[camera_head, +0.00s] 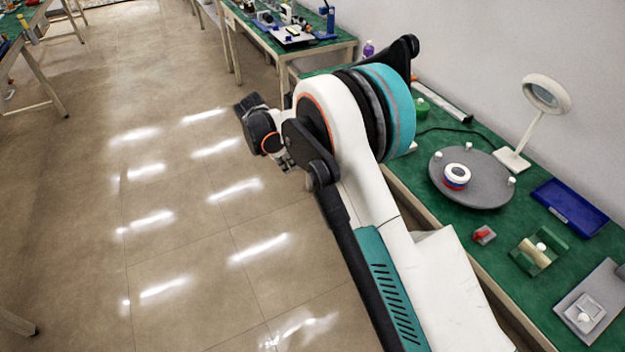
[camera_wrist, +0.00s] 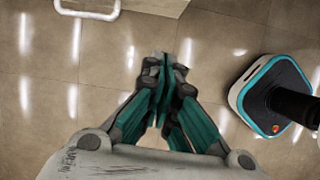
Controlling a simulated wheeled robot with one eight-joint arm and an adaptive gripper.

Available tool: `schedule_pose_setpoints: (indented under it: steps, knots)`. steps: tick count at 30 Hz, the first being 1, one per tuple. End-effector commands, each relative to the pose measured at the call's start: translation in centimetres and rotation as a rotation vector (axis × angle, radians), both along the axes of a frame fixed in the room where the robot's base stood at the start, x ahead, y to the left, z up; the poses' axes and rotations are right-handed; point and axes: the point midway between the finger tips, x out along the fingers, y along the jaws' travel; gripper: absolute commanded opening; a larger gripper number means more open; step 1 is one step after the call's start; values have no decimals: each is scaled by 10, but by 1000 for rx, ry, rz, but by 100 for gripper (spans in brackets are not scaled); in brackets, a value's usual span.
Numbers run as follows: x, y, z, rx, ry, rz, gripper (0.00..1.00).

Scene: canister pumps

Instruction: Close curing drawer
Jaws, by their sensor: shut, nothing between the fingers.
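In the wrist view, my gripper (camera_wrist: 165,65) is shut and empty, its teal and dark fingers together above the tiled floor. A white bar handle (camera_wrist: 88,14) shows at the top left of the wrist view, beside a pale beige panel (camera_wrist: 150,6). These look like a drawer's handle and front, but most is cut off by the frame's top edge. The fingers are apart from both, below and to the right of the handle in the picture. In the head view my arm hides part of the bench, and I cannot make out a drawer or the fingertips there.
A green-topped bench (camera_head: 480,240) runs along the wall at right. It holds a grey turntable (camera_head: 480,190), a magnifier lamp (camera_head: 545,95), a blue tray (camera_head: 568,208) and a green fixture (camera_head: 540,252). Another bench (camera_head: 335,42) stands behind.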

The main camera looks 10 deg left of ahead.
Motion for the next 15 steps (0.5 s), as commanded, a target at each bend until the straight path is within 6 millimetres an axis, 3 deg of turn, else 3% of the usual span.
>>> schedule_pose_setpoints:
  steps: [5,15]
  knots:
    - [-3,10,-16,-35,16,55,0]
    - [3,1,-44,-35,16,56,0]
